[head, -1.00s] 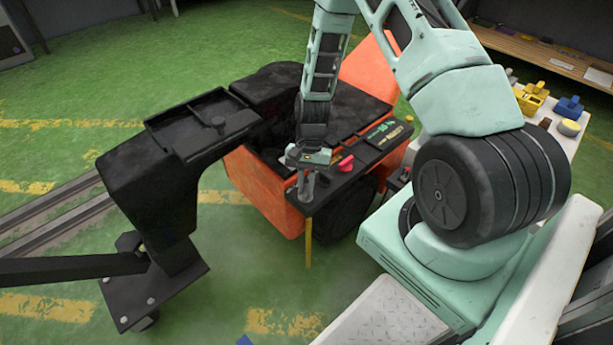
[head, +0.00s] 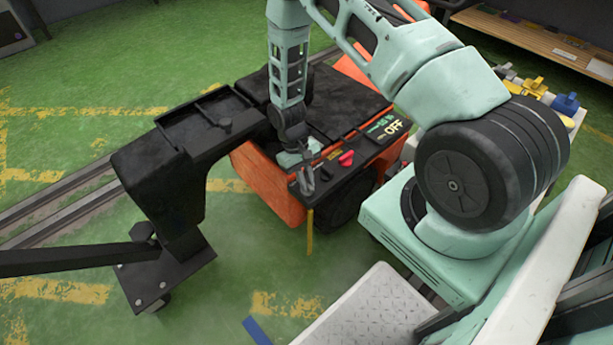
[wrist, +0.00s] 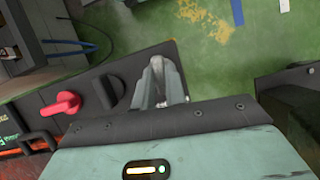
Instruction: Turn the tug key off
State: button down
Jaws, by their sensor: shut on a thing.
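The orange and black tug (head: 268,190) stands on the green floor with a dark control panel (head: 362,160) on its near side. Its display (head: 392,127) reads "OFF". My gripper (head: 306,182) is at the left end of the panel, shut on the tug key, which the fingers mostly hide. In the wrist view, the closed fingers (wrist: 159,82) point down at the panel's end. A black knob (wrist: 108,92) and a red knob (wrist: 61,104) sit beside them, apart from the fingers.
A black arm-like fixture (head: 160,185) stands left of the tug, close to my gripper. A yellow strip (head: 310,232) shows below the panel's corner. A blue strip (head: 257,331) lies on the floor. A table (head: 575,117) with yellow and blue items stands at right.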

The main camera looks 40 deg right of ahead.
jog(key=shift+n+h, duration=0.3)
jog(key=shift+n, duration=0.4)
jog(key=c, duration=1.4)
grip_release()
jog(key=shift+c, duration=0.2)
jog(key=p+v, duration=0.3)
jog(key=v, duration=1.4)
jog(key=shift+r, duration=0.25)
jog(key=shift+a, duration=0.1)
